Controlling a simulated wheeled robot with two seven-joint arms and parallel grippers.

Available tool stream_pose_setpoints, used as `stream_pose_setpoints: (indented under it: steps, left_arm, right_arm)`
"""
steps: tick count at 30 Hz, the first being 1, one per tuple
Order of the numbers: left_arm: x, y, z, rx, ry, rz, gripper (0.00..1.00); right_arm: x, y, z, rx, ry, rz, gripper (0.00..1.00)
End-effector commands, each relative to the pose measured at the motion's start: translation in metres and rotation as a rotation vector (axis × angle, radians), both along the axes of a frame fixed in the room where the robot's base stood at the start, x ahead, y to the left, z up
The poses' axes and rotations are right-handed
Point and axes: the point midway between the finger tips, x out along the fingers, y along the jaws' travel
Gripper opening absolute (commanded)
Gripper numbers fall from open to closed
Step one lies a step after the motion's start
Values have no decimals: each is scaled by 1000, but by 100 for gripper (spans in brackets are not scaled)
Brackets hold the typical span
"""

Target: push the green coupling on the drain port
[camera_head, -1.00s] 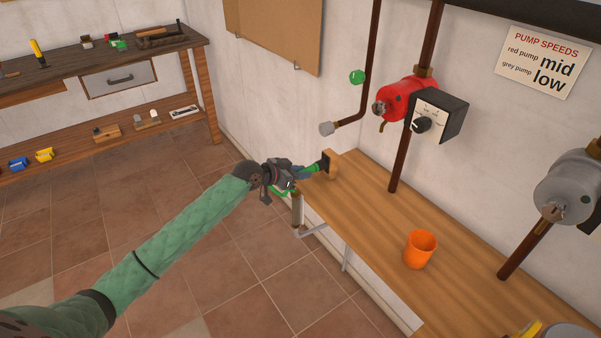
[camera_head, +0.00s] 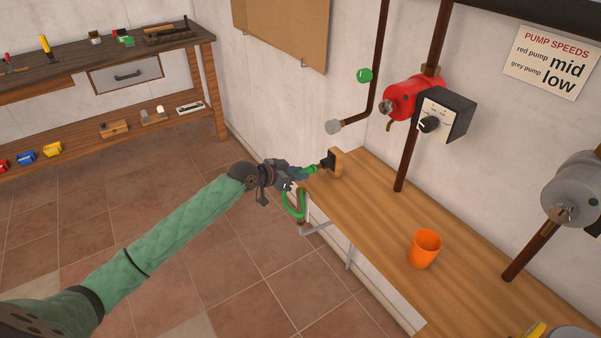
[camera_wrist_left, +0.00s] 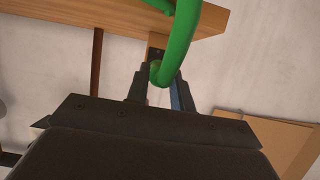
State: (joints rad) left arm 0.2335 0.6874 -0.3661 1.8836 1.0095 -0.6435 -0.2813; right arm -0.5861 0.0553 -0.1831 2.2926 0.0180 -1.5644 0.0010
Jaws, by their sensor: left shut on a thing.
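My left gripper (camera_head: 302,173) is shut on the green hose's end, at the far left end of the wooden bench. A green coupling (camera_head: 313,168) shows just past the fingertips, beside a black piece on a small wooden block (camera_head: 337,162); I cannot tell if it touches that piece. The green hose (camera_head: 294,209) loops down below the gripper. In the left wrist view the hose (camera_wrist_left: 185,35) curves down to between the fingertips (camera_wrist_left: 160,84). My right gripper is out of view.
A green knob (camera_head: 364,75) sits by the brown pipe above. A red pump (camera_head: 402,98) with a black control box (camera_head: 444,113) is to the right. An orange cup (camera_head: 424,249) stands on the bench (camera_head: 380,215). A grey pump (camera_head: 572,190) is at far right.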

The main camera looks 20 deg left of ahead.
Motion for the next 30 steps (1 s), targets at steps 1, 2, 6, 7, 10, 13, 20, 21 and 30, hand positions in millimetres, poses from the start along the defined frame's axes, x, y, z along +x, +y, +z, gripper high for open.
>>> stream_pose_setpoints:
  steps: [1,2,6,7,10,13,20,21,30]
  left_arm:
    - [-1,1,0,0,0,0,0]
    - [-2,2,0,0,0,0,0]
    - [-6,5,0,1,1,0,0]
    - [-7,5,0,0,1,0,0]
    - [-9,7,0,0,1,0,0]
    - [-12,9,0,0,1,0,0]
    - [-17,13,0,0,0,0,0]
    - [-17,14,0,0,0,0,0]
    - [-18,14,0,0,0,0,0]
  right_arm:
    - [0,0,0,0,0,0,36]
    - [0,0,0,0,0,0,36]
    - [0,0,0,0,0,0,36]
    - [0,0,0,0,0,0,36]
    - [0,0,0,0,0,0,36]
    - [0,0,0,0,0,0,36]
    - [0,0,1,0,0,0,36]
    - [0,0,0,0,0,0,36]
    - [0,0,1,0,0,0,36]
